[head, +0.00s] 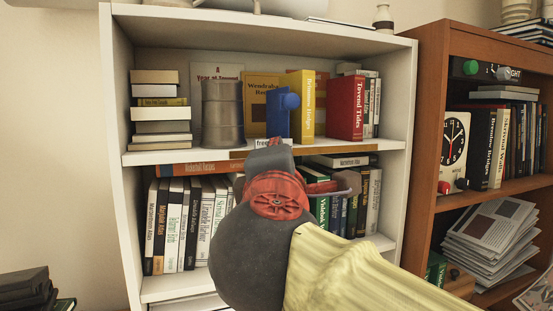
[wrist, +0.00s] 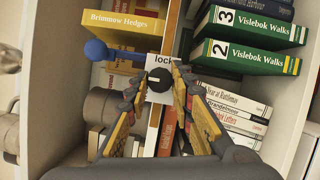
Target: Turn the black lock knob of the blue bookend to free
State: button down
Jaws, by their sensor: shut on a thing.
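The blue bookend (head: 278,116) stands upright on the upper shelf of the white bookcase, left of a yellow book. Its round blue ball and arm also show in the wrist view (wrist: 96,50). The black lock knob (wrist: 160,84) sits on a pale plate with the word "lock" at the shelf's front edge; in the head view a "free" label (head: 261,143) shows there. My gripper (wrist: 164,75) is shut on the knob, one finger on each side. A short white mark shows on the knob. In the head view my gripper (head: 273,143) hides the knob.
A grey metal canister (head: 222,115) stands left of the bookend. Yellow (head: 303,105) and red (head: 345,108) books stand right of it. The lower shelf holds many books.

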jog(key=c, duration=1.5)
grip_release()
jog(key=shift+c, duration=0.2)
jog(key=s+a+f, duration=0.1)
jog(key=s, duration=1.1)
jog(key=shift+a, duration=0.15)
jog(key=shift+a, duration=0.1)
